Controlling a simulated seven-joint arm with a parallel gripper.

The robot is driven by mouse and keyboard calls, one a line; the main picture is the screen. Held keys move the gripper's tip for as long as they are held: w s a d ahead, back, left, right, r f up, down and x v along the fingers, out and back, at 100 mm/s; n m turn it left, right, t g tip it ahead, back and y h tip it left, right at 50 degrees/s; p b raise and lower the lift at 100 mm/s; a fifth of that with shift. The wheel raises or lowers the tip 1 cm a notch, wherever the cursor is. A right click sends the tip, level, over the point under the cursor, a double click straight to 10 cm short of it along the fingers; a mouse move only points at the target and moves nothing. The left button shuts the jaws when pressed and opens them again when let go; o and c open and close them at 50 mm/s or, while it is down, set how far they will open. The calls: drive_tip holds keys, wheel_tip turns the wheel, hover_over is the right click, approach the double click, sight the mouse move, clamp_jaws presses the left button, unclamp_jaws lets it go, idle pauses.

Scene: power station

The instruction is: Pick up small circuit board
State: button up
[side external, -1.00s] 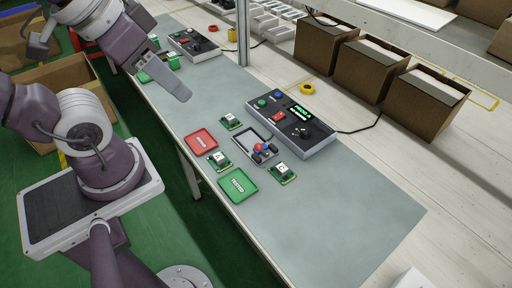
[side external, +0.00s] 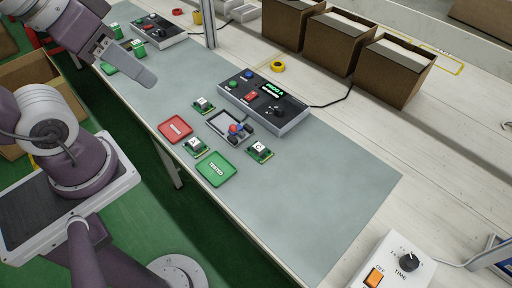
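Three small green circuit boards with white-labelled chips lie on the grey mat in the side view. One (side external: 203,105) is above the red tray (side external: 175,128). Another (side external: 195,147) lies between the red tray and the green "TESTED" tray (side external: 216,168). The third (side external: 260,152) lies right of the green tray. My gripper (side external: 148,80) is raised over the mat, up and left of these boards, apart from them. One flat grey finger shows side-on; the other is not distinct, so its opening cannot be judged. I see nothing held.
A grey fixture (side external: 222,124) with red and blue knobs sits among the boards. A control box (side external: 265,100) with a green display stands behind it. A second box (side external: 158,30) and more green pieces are at the far left. The mat's right part is clear; a timer box (side external: 392,268) stands front right.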

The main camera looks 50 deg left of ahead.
drive_tip(key=shift+o, duration=0.4)
drive_tip(key=shift+o, duration=1.4)
drive_tip(key=n+g, duration=0.6)
drive_tip(key=n, duration=1.2)
hover_over(259, 147)
wheel_tip(259, 147, down, 28)
drive_tip(key=shift+f, duration=0.15)
wheel_tip(259, 147, down, 8)
drive_tip(key=shift+r, duration=0.25)
